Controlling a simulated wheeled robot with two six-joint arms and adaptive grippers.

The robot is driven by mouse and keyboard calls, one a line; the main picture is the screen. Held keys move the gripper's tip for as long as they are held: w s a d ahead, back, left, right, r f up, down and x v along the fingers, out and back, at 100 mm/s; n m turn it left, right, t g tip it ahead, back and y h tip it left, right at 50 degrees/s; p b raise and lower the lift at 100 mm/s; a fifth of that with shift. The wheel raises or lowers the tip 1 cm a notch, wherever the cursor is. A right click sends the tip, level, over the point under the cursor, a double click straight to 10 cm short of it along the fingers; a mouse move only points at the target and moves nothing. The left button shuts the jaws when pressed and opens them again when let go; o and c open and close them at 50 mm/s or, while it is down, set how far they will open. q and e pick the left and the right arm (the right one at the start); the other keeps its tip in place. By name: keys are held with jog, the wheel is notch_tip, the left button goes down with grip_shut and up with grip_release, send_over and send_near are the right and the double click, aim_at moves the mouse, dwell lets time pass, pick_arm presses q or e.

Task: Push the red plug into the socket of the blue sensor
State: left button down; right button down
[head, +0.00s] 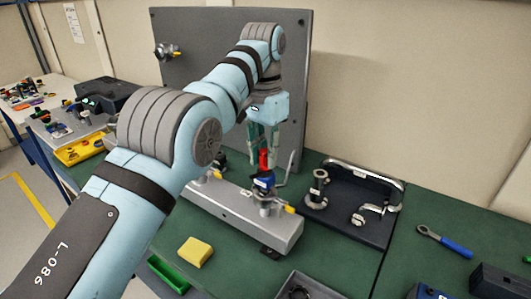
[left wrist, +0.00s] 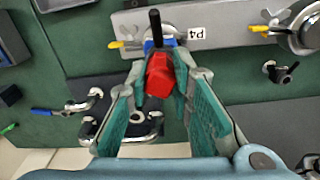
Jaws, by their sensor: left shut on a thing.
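My left gripper (head: 263,150) points down over the grey rail and is shut on the red plug (head: 264,160). In the left wrist view the red plug (left wrist: 158,75) sits between the green-padded fingertips (left wrist: 160,66). The blue sensor (head: 263,181) stands on the rail directly below the plug. In the left wrist view only part of the blue sensor (left wrist: 149,46) shows, with a black rod beside it. The fingers and plug hide the socket, so I cannot tell whether the plug touches it or is inside it. My right gripper is not in view.
The grey rail (head: 232,212) carries other fittings with yellow-tipped parts. A dark tray-like fixture (head: 345,215) with a metal handle stands to its right. A yellow block (head: 194,252) lies in front. A blue-handled wrench (head: 446,242) lies far right. A grey panel (head: 200,70) stands behind.

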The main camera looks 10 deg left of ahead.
pick_arm(q)
jog(key=shift+f, duration=0.15)
jog(key=c, duration=1.3)
grip_release()
jog(key=shift+c, duration=0.2)
